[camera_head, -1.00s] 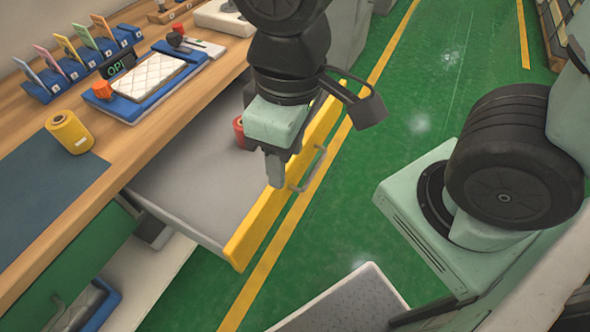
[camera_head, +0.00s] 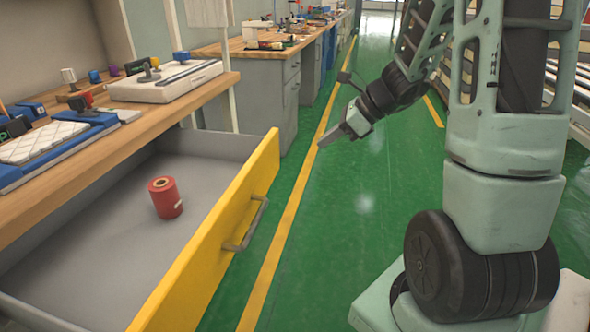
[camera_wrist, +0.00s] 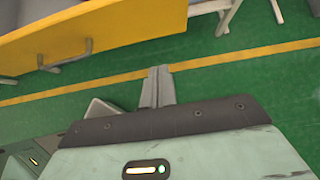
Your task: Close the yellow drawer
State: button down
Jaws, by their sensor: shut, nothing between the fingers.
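The yellow drawer (camera_head: 215,238) stands pulled out from the wooden workbench, with a grey handle (camera_head: 246,225) on its front. A red spool (camera_head: 165,197) stands upright on the drawer's grey floor. My gripper (camera_head: 325,142) is shut and empty, out over the green floor to the right of the drawer and apart from it. In the wrist view the yellow drawer front (camera_wrist: 110,28) and its handle (camera_wrist: 65,58) lie at the upper left, beyond my shut fingers (camera_wrist: 158,75).
The wooden bench top (camera_head: 130,128) holds a blue tray (camera_head: 60,145) with a white quilted pad and a white device (camera_head: 165,82). More benches stand farther back. The green aisle beside a yellow floor line (camera_head: 295,200) is clear.

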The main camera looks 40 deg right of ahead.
aim_at(273, 164)
jog(key=shift+w+a+r+b+x, duration=0.15)
jog(key=shift+w+r+b+x, duration=0.25)
jog(key=shift+x, duration=1.7)
jog(key=shift+w+a+r+b+x, duration=0.2)
jog(key=shift+b+x, duration=0.45)
jog(key=shift+x, duration=1.45)
jog(key=shift+w+a+r+b+x, duration=0.15)
jog(key=shift+w+r+b+x, duration=0.25)
jog(key=shift+x, duration=1.75)
jog(key=shift+s, duration=0.1)
jog(key=shift+a, duration=0.25)
jog(key=w+a+p, duration=0.3)
jog(key=w+a, duration=0.2)
jog(key=w, duration=0.2)
jog(key=w+a+p, duration=0.3)
jog(key=w+a, duration=0.3)
jog(key=w, duration=0.2)
jog(key=w+a+p, duration=0.2)
jog(key=w+a, duration=0.3)
jog(key=w, duration=0.3)
jog(key=shift+w+a+r+p, duration=0.1)
jog(key=shift+w+a+p, duration=0.1)
jog(key=shift+a+p, duration=0.15)
jog(key=shift+w, duration=0.1)
jog(key=shift+a+r, duration=0.15)
jog(key=shift+a, duration=0.05)
